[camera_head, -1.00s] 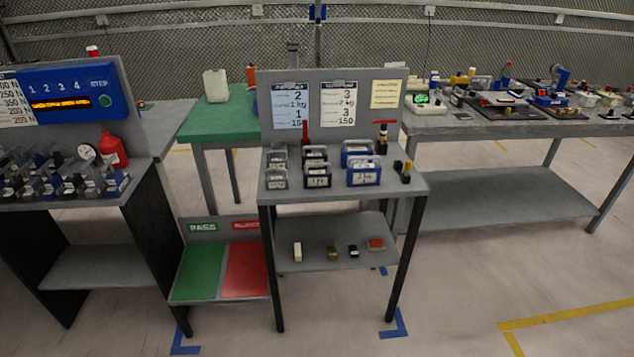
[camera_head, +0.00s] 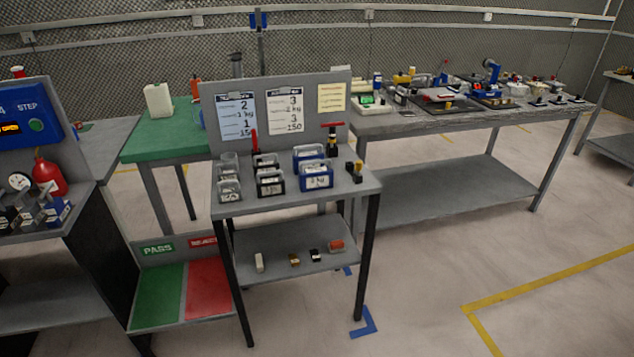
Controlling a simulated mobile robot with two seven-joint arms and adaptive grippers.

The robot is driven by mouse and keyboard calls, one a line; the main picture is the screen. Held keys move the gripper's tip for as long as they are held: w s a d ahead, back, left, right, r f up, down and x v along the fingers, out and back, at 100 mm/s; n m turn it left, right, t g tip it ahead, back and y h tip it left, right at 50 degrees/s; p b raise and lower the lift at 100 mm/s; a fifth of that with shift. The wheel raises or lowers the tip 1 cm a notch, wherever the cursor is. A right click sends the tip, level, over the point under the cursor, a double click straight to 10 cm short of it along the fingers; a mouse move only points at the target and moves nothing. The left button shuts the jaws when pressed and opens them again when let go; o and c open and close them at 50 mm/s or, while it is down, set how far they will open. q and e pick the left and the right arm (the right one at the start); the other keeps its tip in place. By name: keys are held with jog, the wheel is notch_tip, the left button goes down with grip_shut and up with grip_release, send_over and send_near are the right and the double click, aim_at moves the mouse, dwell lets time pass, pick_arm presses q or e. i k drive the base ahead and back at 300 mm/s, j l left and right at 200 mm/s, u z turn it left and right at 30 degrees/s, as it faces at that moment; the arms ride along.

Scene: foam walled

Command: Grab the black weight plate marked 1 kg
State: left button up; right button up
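Two black weights with handles stand in the middle of the top of a small grey table (camera_head: 342,192). The front black weight (camera_head: 270,186) has a white label too small to read surely. The back black weight (camera_head: 262,165) stands behind it and is partly hidden. I cannot tell which one is marked 1 kg. Grey weights (camera_head: 229,190) stand to the left and blue weights (camera_head: 316,178) to the right. Neither of my grippers is in view.
A back panel with papers (camera_head: 285,108) rises behind the weights. Red-handled tools (camera_head: 332,140) stand near it. A lower shelf (camera_head: 290,242) holds several small items. A green and red tray (camera_head: 158,295) sits at lower left. Open floor (camera_head: 420,290) lies to the right.

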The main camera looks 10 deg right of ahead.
aim_at(275, 186)
jog(key=j+z, duration=0.1)
jog(key=z, duration=0.35)
jog(key=i+j+z, duration=0.1)
jog(key=z, duration=0.4)
jog(key=j+z, duration=0.2)
jog(key=z, duration=0.25)
jog(key=j+z, duration=0.3)
jog(key=j, duration=0.15)
jog(key=k+j+z, duration=0.1)
jog(key=j+z, duration=0.2)
jog(key=j, duration=0.15)
